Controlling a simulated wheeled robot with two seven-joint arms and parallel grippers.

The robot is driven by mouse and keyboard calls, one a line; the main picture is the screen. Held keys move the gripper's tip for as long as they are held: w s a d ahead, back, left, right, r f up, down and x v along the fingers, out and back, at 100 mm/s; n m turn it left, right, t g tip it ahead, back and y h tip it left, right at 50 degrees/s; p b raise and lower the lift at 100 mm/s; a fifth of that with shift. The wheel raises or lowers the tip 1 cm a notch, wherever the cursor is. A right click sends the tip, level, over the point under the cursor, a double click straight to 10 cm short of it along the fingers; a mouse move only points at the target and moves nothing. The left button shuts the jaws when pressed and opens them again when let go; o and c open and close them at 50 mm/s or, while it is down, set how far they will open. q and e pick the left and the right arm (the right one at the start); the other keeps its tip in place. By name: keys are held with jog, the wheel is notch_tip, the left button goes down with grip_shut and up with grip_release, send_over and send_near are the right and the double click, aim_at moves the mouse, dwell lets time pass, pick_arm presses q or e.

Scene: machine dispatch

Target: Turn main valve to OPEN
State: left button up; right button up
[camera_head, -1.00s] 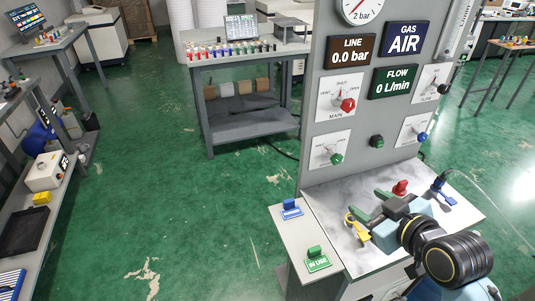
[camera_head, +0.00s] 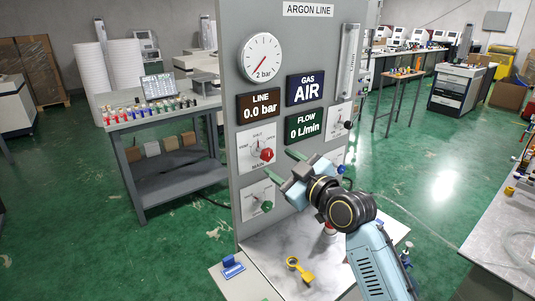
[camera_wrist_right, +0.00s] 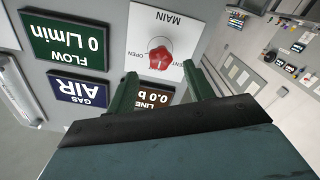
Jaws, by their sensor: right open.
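The main valve is a red knob (camera_head: 267,154) on a white plate marked MAIN (camera_head: 246,143) on the grey panel. VENT, SHUT and OPEN are printed around it. I cannot tell which mark the knob points at. My right gripper (camera_head: 282,165) is open and empty, in front of the panel just right of and below the knob. In the right wrist view the knob (camera_wrist_right: 160,58) shows upside down, between the green fingers and beyond their tips; I see no contact. The LINE display reads 0.0 bar. My left gripper is out of view.
A green knob (camera_head: 267,207) sits below the main valve, close to my right gripper. A yellow object (camera_head: 300,270) and a blue tag (camera_head: 232,266) lie on the surfaces below. A gauge (camera_head: 262,57) is above. A grey table (camera_head: 175,113) with coloured items stands left.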

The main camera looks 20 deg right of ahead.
aim_at(269, 156)
jog(key=shift+x, duration=3.1)
jog(key=shift+c, duration=0.4)
jog(key=shift+f, duration=0.1)
jog(key=c, duration=0.9)
